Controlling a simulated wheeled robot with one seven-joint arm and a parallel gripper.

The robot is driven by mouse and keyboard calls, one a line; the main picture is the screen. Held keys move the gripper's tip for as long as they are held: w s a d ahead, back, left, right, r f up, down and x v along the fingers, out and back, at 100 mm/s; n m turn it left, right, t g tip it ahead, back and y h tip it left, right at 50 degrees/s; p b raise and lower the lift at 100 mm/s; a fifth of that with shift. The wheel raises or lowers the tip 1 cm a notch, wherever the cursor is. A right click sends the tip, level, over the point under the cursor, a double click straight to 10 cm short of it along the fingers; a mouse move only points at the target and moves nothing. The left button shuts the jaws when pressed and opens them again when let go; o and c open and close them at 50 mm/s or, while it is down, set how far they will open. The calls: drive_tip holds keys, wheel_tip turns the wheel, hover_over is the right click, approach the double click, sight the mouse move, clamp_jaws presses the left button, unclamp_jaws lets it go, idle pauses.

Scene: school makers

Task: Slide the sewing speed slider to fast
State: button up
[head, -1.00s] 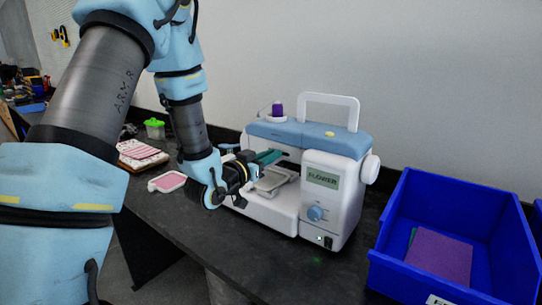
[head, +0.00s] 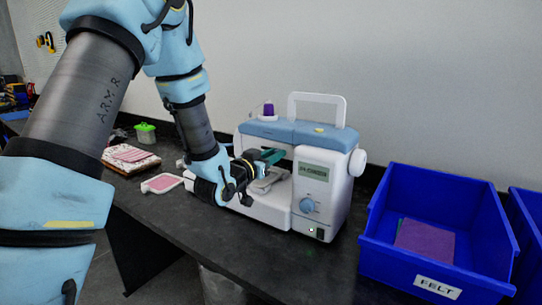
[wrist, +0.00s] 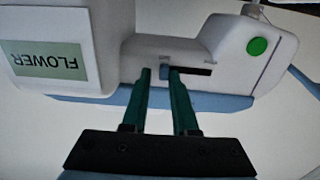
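The white and blue sewing machine (head: 338,200) stands on the dark bench, with a display reading FLOWER (wrist: 45,62) in the wrist view. My gripper (wrist: 159,73) has two green fingers, apart from each other. Their tips reach the slot, and the knob lies between them, close to the right fingertip; whether it touches is unclear. In the head view my gripper (head: 270,155) is at the machine's arm; the slider is hidden there.
A blue bin labelled FELT (head: 385,250) stands right of the machine, with another blue bin (head: 528,235) beyond it. A pink-filled tray (head: 162,183) and stacked fabric (head: 125,160) lie left. The machine's carry handle (head: 318,97) rises on top. Bench in front is clear.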

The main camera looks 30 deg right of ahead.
drive_tip(key=o, duration=0.3)
drive_tip(key=shift+o, duration=0.2)
drive_tip(key=shift+a, duration=0.1)
drive_tip(key=p+v, duration=0.3)
drive_tip(key=v, duration=0.7)
drive_tip(key=shift+s+a, duration=0.15)
drive_tip(key=shift+a, duration=0.1)
idle(0.3)
